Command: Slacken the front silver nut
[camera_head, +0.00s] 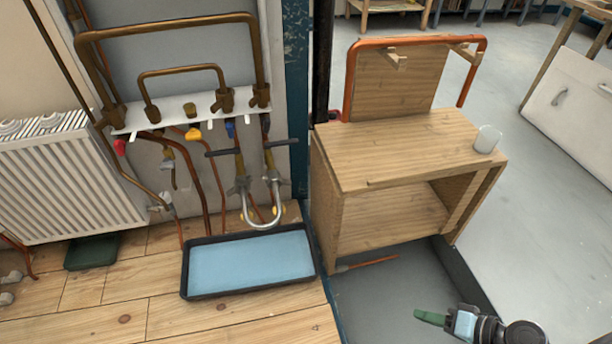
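Two silver nuts sit at the tops of a silver U-shaped pipe (263,222) low on the wall pipework. One is the left silver nut (240,185), the other the right silver nut (272,175). They are small, and I cannot tell which the task calls front. My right gripper (432,318) is at the bottom right, over the grey floor and far from the nuts. Its green fingertip area points left. I cannot tell whether its fingers are apart or whether it holds something. My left gripper is not in view.
A black tray with a blue inside (250,263) lies on the wooden floor below the U-pipe. A wooden bench (405,150) with a white cup (487,139) stands right of the pipework. A radiator (65,175) is at left. Grey floor is open at right.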

